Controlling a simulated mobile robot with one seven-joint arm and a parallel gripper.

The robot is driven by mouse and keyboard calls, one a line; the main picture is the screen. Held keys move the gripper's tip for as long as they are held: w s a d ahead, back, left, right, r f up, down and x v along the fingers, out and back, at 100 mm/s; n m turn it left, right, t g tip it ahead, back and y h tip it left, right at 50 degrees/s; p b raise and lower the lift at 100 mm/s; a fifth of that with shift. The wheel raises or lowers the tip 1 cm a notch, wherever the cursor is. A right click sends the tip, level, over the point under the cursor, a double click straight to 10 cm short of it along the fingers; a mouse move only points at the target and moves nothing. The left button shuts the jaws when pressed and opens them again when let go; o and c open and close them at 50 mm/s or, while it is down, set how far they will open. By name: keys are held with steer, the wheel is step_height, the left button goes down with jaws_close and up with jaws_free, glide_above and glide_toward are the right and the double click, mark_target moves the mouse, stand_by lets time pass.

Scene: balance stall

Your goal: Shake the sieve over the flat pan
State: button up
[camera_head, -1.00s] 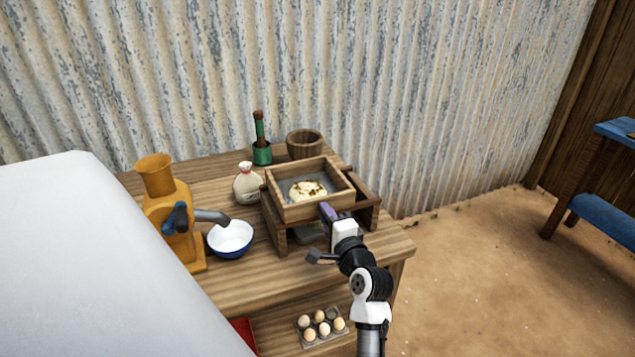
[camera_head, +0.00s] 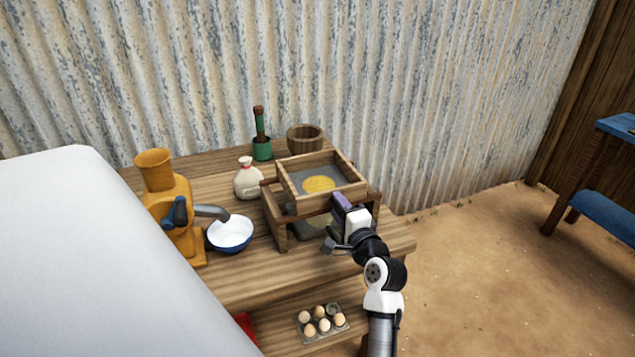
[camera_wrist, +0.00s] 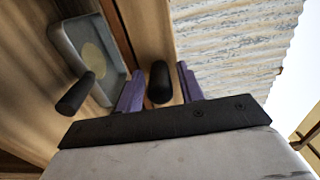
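The sieve (camera_head: 350,172) is a square wooden frame with grey mesh, sitting on a wooden stand. A round yellow heap (camera_head: 319,184) lies on its mesh. The flat pan (camera_head: 303,229) is grey and lies beneath, partly hidden by the stand and my gripper. In the wrist view the pan (camera_wrist: 66,44) holds a pale round patch. My gripper (camera_head: 338,204) is at the sieve's front side.
The wooden stand (camera_head: 280,236) surrounds the pan. To the left are a white sack (camera_head: 247,182), a blue-rimmed bowl (camera_head: 231,246) and a yellow mill (camera_head: 172,205). Behind stand a green mortar (camera_head: 262,150) and wooden bucket (camera_head: 304,140). Eggs (camera_head: 322,325) lie on the lower shelf.

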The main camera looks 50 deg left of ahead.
steer(key=shift+o, duration=1.1)
steer(key=v, duration=0.8)
